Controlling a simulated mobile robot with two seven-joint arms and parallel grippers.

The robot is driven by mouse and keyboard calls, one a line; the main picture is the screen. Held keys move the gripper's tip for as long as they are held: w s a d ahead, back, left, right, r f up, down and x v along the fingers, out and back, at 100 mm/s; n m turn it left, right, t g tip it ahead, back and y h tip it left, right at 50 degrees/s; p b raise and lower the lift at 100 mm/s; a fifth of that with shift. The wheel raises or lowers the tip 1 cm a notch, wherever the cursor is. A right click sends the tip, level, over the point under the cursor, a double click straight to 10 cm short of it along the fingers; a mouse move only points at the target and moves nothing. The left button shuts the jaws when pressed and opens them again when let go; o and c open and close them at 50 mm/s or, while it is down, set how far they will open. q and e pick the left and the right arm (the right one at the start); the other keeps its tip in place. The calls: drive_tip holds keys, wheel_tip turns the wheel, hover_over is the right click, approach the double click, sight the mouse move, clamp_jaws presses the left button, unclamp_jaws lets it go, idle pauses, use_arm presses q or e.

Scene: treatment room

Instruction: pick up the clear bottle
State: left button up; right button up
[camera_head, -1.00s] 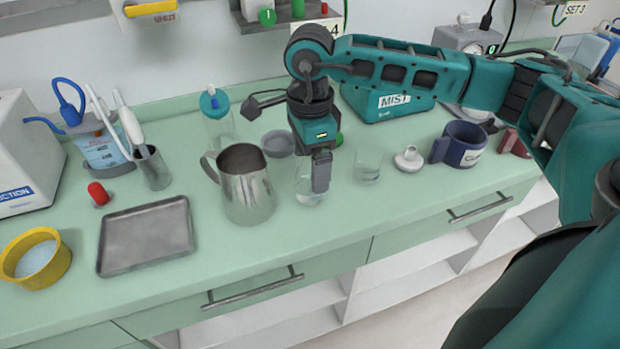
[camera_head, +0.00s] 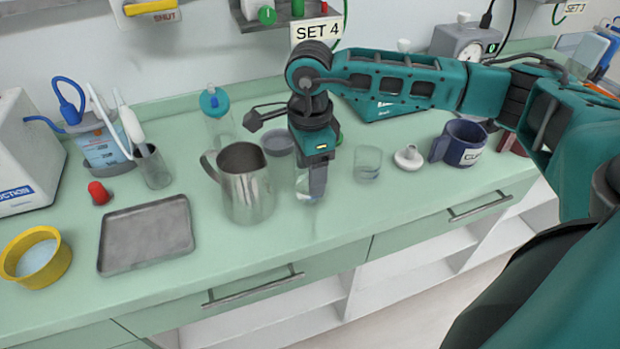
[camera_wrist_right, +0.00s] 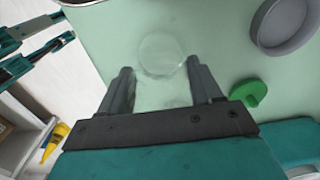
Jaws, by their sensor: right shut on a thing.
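My right gripper (camera_head: 312,182) is pointed down over the counter, just right of a metal jug. It is shut on the clear bottle (camera_head: 302,188), which shows only partly behind the fingers. In the right wrist view the bottle's see-through round outline (camera_wrist_right: 162,52) lies between the two grey fingers (camera_wrist_right: 160,88). The bottle seems upright at counter level; I cannot tell if it touches the counter. My left gripper is not in the head view. Teal and dark parts of mine show at the left edge of the wrist view, too unclear to read a jaw state.
The metal jug (camera_head: 246,185) stands close on the left, a clear glass (camera_head: 368,163) close on the right. A teal-capped bottle (camera_head: 214,103) and a grey dish (camera_head: 279,143) stand behind. A blue mug (camera_head: 460,144) is farther right.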

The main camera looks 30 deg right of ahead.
drive_tip(key=shift+c, duration=1)
drive_tip(key=shift+r, duration=0.15)
wheel_tip(320, 180, up, 19)
drive_tip(key=shift+r+p, duration=0.1)
drive_tip(key=shift+p, duration=0.3)
drive_tip(key=shift+w, duration=0.1)
